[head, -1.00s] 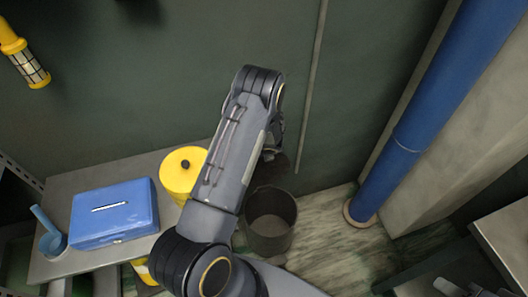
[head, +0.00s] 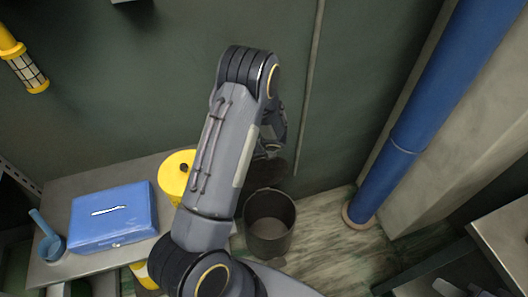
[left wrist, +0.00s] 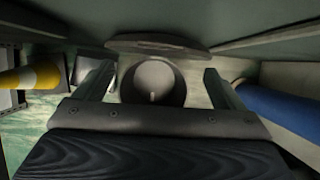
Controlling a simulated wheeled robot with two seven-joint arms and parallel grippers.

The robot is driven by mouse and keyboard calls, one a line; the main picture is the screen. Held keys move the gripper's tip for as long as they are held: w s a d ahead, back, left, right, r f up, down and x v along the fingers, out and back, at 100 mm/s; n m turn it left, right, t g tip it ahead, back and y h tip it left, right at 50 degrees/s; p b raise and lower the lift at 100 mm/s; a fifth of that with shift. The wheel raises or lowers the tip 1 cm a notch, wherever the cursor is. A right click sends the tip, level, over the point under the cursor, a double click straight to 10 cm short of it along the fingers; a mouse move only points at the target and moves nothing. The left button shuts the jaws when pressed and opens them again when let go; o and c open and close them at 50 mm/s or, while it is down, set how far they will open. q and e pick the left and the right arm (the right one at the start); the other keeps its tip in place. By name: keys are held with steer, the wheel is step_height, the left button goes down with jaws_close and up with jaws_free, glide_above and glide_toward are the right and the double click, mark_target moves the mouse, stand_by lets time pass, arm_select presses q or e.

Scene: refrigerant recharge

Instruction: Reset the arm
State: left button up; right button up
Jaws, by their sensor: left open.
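My left arm rises through the middle of the head view, its wrist bent over near the wall. The left gripper is mostly hidden behind the arm there. In the left wrist view the left gripper (left wrist: 160,84) is open, its two fingers apart with nothing between them. A dark round bin (head: 270,222) stands on the floor below and beyond it, and also shows between the fingers in the left wrist view (left wrist: 180,92). A dark lid-like flap (head: 268,173) stands at the bin's back. A small pale mark shows inside the bin. My right gripper is not in view.
A grey table (head: 62,183) at left holds a blue box (head: 112,216), a blue scoop-like cup (head: 50,243) and a yellow canister (head: 175,172), partly behind my arm. A blue pipe (head: 405,140) stands at right. A yellow lamp (head: 24,66) hangs at upper left.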

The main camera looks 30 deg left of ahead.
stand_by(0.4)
arm_select(q)
steer(key=s+r+n+h, duration=0.1)
steer(key=s+r+n, duration=0.35)
steer(key=r, duration=0.25)
steer(key=s+d+r+n+h, duration=0.1)
steer(key=s+r+n, duration=0.2)
steer(key=r+n, duration=0.35)
steer(key=s+r+n, duration=0.4)
steer(key=r+n, duration=0.1)
steer(key=r, duration=0.3)
steer(key=s+d+r+n+t+h, duration=0.1)
steer(key=s+d+r+n+h, duration=0.2)
steer(key=s+d+n, duration=0.3)
steer(key=s+d+r+n+t+h, duration=0.1)
steer(key=s+d+r+n, duration=0.4)
steer(key=s, duration=0.6)
steer(key=shift+s+d+n+h, duration=0.25)
steer(key=shift+d+n+h, duration=0.3)
steer(key=shift+h, duration=0.35)
steer(key=shift+w, duration=0.1)
